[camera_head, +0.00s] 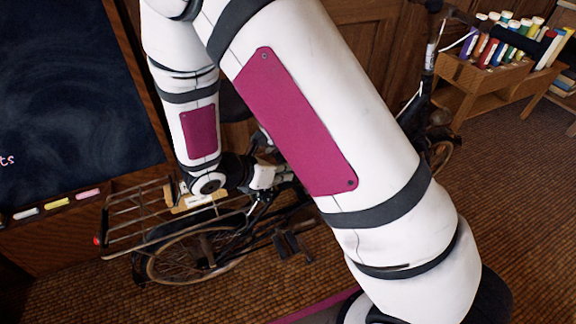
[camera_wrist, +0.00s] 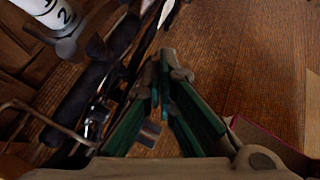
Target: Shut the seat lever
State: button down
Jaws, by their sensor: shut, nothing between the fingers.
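A dark bicycle (camera_head: 196,256) stands behind my arm in the head view, with its rear wheel and rack to the left. I cannot make out the seat lever there; my arm covers much of the frame. My gripper (camera_head: 268,178) is beside the bicycle's middle, partly hidden by my upper arm. In the wrist view my gripper (camera_wrist: 168,72) has its green fingers brought together at the tips, with nothing held. Dark tubes and shiny metal parts of the bicycle (camera_wrist: 96,115) lie left of the fingers. No lever is clearly distinguishable among them.
A chalkboard (camera_head: 70,100) with chalk on its ledge stands at the left. A wooden stand (camera_head: 480,82) with colourful bottles is at the upper right. A white object with numerals (camera_wrist: 45,10) shows at the wrist view's top left. Open floor (camera_head: 500,200) lies to the right.

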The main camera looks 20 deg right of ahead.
jog(key=s+a+r+p, duration=0.2)
jog(key=s+a+r, duration=0.2)
jog(key=r, duration=0.3)
jog(key=shift+s+a, duration=0.25)
jog(key=shift+s, duration=0.5)
